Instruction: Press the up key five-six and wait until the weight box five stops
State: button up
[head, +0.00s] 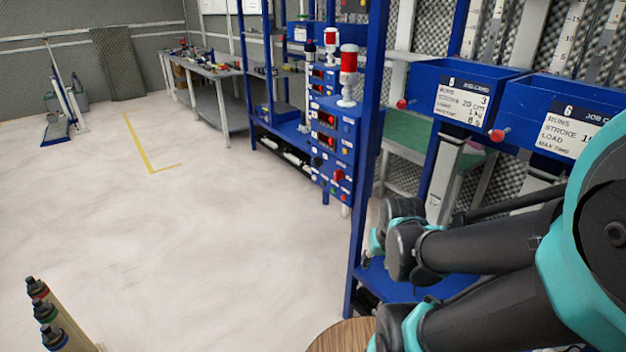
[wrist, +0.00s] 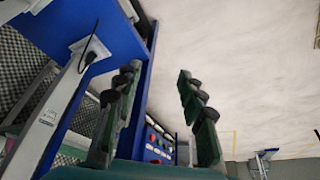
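Weight box five (head: 470,97) is a blue box on the rack with a white "5" label, at the upper right of the head view. A blue key panel (head: 333,150) stands left of it, with red displays and small coloured keys; it also shows in the wrist view (wrist: 158,146) with red and green buttons. The up key five-six cannot be singled out at this size. My gripper (wrist: 158,72) is open and empty, its two fingers wide apart. The panel lies beyond it in the wrist view, apart from the fingers. The gripper is not distinguishable in the head view.
Weight box six (head: 563,115) hangs right of box five. A blue post (head: 366,150) stands between the panel and my arm. Red-topped lamps (head: 348,75) rise above the panel. Open pale floor (head: 200,230) lies left. Dark-capped posts (head: 50,315) stand at lower left.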

grip_shut()
dwell(1.3)
